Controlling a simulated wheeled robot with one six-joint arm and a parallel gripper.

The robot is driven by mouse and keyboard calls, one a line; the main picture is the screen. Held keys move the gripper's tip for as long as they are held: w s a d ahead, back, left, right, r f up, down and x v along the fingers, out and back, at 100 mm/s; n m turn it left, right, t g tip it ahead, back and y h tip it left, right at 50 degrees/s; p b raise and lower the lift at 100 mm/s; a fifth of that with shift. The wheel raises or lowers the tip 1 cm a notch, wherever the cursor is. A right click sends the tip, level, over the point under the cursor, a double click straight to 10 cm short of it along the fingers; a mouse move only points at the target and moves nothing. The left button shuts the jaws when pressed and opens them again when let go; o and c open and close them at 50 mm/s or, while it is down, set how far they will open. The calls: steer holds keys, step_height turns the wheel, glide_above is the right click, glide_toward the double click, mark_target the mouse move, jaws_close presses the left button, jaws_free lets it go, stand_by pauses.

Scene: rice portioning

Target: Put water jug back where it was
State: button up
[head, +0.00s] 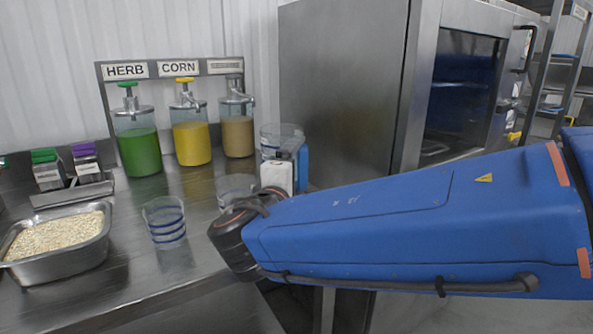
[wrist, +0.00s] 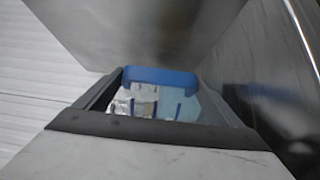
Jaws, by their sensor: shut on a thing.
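The water jug (head: 281,131) is a clear container at the back of the steel counter, right of the dispensers and beside the tall steel cabinet. My gripper (head: 296,160) is at its near side and hides much of it. The gripper is shut on the jug; a blue part, perhaps its handle, shows at the fingers. In the wrist view the fingers frame a blue bar (wrist: 160,77) with pale blue, clear material below it. I cannot tell whether the jug's base touches the counter.
A clear cup (head: 236,187) stands just left of my wrist, and a blue-striped cup (head: 165,221) stands nearer. HERB, CORN and a third dispenser (head: 237,135) line the back. A grain pan (head: 61,248) is at left. The steel cabinet (head: 340,90) closes off the right.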

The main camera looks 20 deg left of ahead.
steer(key=o, duration=1.9)
steer(key=shift+f, duration=0.1)
steer(key=shift+s, duration=0.1)
steer(key=s, duration=1.2)
steer(key=shift+d, duration=0.35)
